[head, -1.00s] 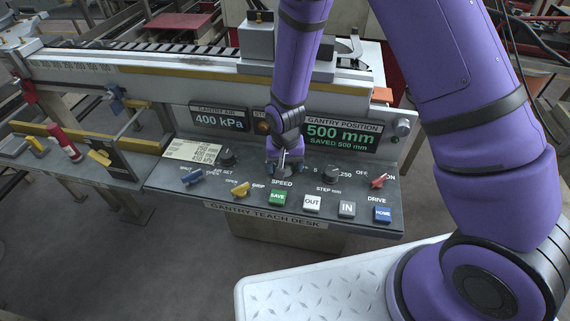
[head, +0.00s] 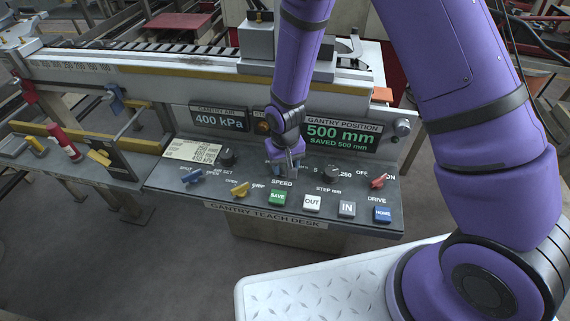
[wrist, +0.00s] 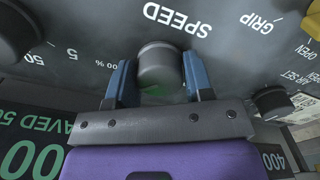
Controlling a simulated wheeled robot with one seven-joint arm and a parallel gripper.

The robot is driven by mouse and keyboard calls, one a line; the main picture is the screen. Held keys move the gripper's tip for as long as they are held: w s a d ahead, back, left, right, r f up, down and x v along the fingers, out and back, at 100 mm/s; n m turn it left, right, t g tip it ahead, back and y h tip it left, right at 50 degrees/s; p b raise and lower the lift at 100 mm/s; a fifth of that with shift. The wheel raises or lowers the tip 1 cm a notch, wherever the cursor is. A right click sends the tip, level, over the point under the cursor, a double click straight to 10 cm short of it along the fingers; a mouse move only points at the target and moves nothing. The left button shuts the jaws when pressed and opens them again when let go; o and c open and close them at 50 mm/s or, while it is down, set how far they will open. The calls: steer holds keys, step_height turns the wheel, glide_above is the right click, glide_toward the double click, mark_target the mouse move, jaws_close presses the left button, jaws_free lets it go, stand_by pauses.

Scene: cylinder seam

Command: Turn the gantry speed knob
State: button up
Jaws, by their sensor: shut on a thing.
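The gantry speed knob (wrist: 160,63) is a dark grey round knob with a lighter rim, above the printed word SPEED in the head view's layout. In the wrist view it sits between the two blue fingers of my gripper (wrist: 159,78), which is shut on it from both sides. In the head view my gripper (head: 286,164) is down at the desk just behind the SPEED label, and it mostly hides the knob there. The gantry teach desk (head: 225,187) carries the knob. The knob's pointer setting cannot be read.
The step knob (head: 330,173) is close on the right, and the air set knob (head: 227,157) is farther left. In front are the green SAVE button (head: 277,198) and the OUT button (head: 312,203). The gantry position display (head: 342,134) stands close behind.

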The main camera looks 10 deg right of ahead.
steer(key=n, duration=0.6)
steer(key=shift+n, duration=0.3)
steer(key=n, duration=0.6)
stand_by(0.4)
steer(key=o, duration=0.9)
steer(key=shift+r, duration=0.15)
step_height(320, 180, up, 10)
steer(key=shift+r, duration=0.25)
